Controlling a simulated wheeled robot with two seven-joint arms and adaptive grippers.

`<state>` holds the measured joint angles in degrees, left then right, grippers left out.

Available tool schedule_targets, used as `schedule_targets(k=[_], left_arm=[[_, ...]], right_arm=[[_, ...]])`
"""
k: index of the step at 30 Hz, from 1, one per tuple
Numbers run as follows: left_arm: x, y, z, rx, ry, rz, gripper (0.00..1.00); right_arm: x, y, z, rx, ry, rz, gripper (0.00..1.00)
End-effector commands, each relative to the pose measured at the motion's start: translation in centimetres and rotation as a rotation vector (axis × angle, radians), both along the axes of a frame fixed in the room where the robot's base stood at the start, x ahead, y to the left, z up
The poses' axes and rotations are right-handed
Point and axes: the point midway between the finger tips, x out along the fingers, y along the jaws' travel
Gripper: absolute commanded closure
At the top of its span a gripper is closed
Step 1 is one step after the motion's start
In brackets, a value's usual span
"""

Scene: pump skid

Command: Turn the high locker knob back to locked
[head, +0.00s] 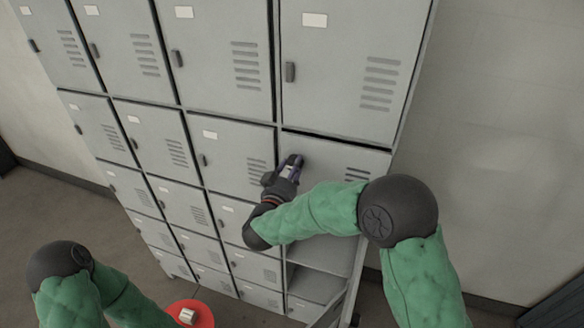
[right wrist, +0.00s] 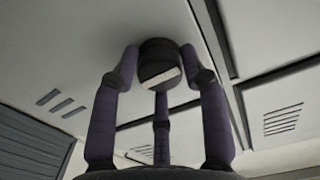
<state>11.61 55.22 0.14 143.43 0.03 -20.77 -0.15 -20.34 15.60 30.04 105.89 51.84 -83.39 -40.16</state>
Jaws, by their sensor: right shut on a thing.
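The locker knob (right wrist: 158,65) is dark and round with a pale bar across its face, on a grey door (right wrist: 90,40) in the right wrist view. My right gripper (right wrist: 160,60) is shut on it, with fingers on its left and right sides and another finger in front. In the head view my right gripper (head: 290,163) is at the left side of the right-column door (head: 335,170), in the second row seen from the top. There the gripper hides the knob, and I cannot read its turn angle surely. My left gripper is out of view; only its arm shows.
Grey lockers (head: 225,60) with slotted vents and dark handles fill the middle. Below my right arm a compartment (head: 318,285) stands open. A red round top (head: 205,312) with a silver piece (head: 187,316) is at the bottom. The wall (head: 500,130) at right is bare.

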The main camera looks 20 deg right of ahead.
Motion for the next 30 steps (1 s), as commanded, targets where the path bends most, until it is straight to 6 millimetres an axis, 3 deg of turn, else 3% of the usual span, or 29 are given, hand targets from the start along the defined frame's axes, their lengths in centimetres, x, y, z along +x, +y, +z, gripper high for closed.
schedule_targets(k=[9, 10, 12, 23, 30], left_arm=[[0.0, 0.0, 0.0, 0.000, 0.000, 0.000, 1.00], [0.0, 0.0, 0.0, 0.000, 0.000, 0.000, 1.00], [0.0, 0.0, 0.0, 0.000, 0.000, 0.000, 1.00], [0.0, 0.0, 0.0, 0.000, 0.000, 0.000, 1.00], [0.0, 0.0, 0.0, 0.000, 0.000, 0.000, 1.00]], right_arm=[[0.0, -0.1, 0.1, -0.001, 0.000, -0.001, 0.88], [0.0, -0.1, 0.1, -0.001, 0.000, -0.002, 0.50], [0.0, -0.1, 0.1, -0.001, -0.001, -0.001, 0.31], [-0.1, 0.1, 0.0, 0.000, 0.000, 0.000, 0.31], [-2.3, 1.7, 0.0, -0.001, -0.001, 0.004, 0.31]])
